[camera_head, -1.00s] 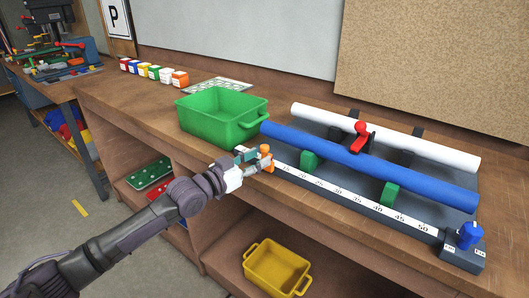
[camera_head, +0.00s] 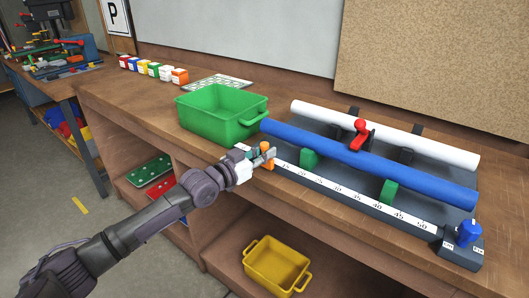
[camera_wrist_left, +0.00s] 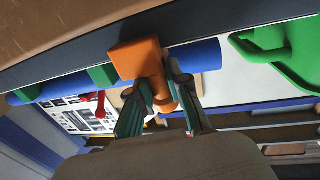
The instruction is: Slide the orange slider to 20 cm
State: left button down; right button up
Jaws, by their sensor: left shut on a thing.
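The orange slider (camera_head: 268,164) sits near the left end of the white number scale (camera_head: 340,194), left of the lowest number I can read, about 15. My left gripper (camera_head: 262,153) reaches it from the left and is shut on its upper part. In the left wrist view the slider's orange block (camera_wrist_left: 136,58) and knob show between the two fingers of my left gripper (camera_wrist_left: 160,105). The fingers hide part of the slider and the scale's left end. My right gripper is not in view.
A blue tube (camera_head: 370,164) and a white tube (camera_head: 390,135) lie behind the scale, with a red clamp (camera_head: 360,138) between. A green bin (camera_head: 215,115) stands left of the slider. A blue knob (camera_head: 469,232) is at the right end. The scale right of the slider is clear.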

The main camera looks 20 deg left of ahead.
pick_arm(q)
jog(key=shift+r, duration=0.1)
jog(key=shift+d+r, duration=0.1)
jog(key=shift+d, duration=0.1)
jog(key=s+d+p, duration=0.1)
jog(key=d+p, duration=0.1)
jog(key=s+d+p, duration=0.1)
jog(key=d+p, duration=0.1)
jog(key=d, duration=0.1)
jog(key=s+d+p, duration=0.1)
jog(key=d+p, duration=0.2)
jog(key=shift+d+r, duration=0.1)
jog(key=shift+d, duration=0.1)
jog(key=shift+s+d, duration=0.2)
jog(key=shift+d, duration=0.15)
jog(key=c, duration=1.1)
grip_release()
jog(key=shift+f, duration=0.2)
jog(key=shift+s, duration=0.1)
